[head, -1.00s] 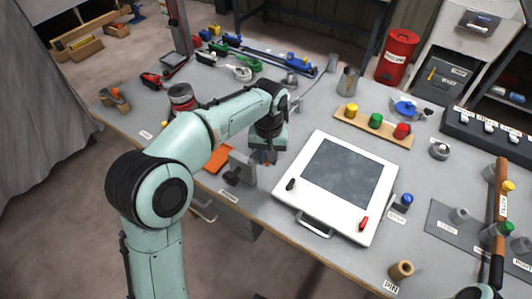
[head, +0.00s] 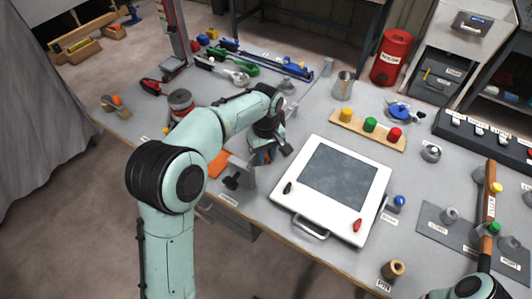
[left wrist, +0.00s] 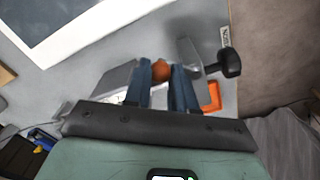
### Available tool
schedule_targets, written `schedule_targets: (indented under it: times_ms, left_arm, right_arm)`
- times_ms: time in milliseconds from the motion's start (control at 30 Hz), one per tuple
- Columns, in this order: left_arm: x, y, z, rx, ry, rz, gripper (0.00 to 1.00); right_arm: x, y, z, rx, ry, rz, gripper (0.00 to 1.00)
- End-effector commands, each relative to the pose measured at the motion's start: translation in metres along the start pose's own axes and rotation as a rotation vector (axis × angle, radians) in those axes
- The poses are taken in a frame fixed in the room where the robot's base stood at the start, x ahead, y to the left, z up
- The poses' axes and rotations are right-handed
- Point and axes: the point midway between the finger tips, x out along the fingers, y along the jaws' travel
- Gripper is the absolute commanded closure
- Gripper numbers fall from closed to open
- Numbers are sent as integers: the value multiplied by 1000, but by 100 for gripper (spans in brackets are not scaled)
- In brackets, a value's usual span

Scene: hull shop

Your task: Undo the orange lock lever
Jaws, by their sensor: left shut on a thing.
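The orange lock lever shows in the left wrist view as a round orange knob (left wrist: 160,70) between my left gripper's blue fingers. My left gripper (left wrist: 161,77) is shut on this knob. In the head view, my left gripper (head: 263,157) is beside the grey metal clamp bracket (head: 241,176) at the table's front edge, left of the white-framed panel. The rest of the lever is hidden by the fingers and bracket. The bracket also shows in the left wrist view (left wrist: 190,57), with a black T-handle (left wrist: 230,63). My right arm enters at the lower right; its gripper is out of view.
The white-framed panel (head: 375,195) with a dark face lies just right of the bracket. A flat orange piece (head: 218,164) lies left of the bracket. A wooden strip with coloured knobs (head: 391,143) stands behind the panel. A red can (head: 394,57) is farther back.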

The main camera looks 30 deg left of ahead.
Motion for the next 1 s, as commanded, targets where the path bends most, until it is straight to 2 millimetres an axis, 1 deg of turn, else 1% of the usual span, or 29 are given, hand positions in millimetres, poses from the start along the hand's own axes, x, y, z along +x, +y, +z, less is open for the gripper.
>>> schedule_targets:
  times_ms: [333, 367, 400, 433, 667, 767, 867, 967, 1000]
  left_arm:
    - [-2, 1, -2, -4, 6, 6, 100]
    - [-2, 1, -2, -4, 6, 6, 66]
    - [-2, 0, -2, -4, 6, 6, 52]
    - [-2, 0, -2, -4, 5, 6, 51]
    - [-1, 0, -1, -2, 3, 3, 51]
    - [-4, 0, -1, -2, 3, 4, 51]
    - [-16, 1, -1, -2, 4, 5, 51]
    - [-35, 1, -1, -2, 5, 7, 51]
    - [-45, 1, -2, -2, 5, 7, 51]
  right_arm:
    - [0, 0, 0, 0, 0, 0, 63]
    - [0, 0, 0, 0, 0, 0, 63]
    - [0, 0, 0, 0, 0, 0, 63]
    - [0, 0, 0, 0, 0, 0, 63]
    - [0, 0, 0, 0, 0, 0, 63]
    - [-1, 0, 0, 0, 0, 0, 63]
    - [-3, -1, -1, -1, 2, -1, 63]
    - [-7, -3, -2, -1, 4, -1, 63]
    - [-9, -4, -3, -2, 5, -2, 63]
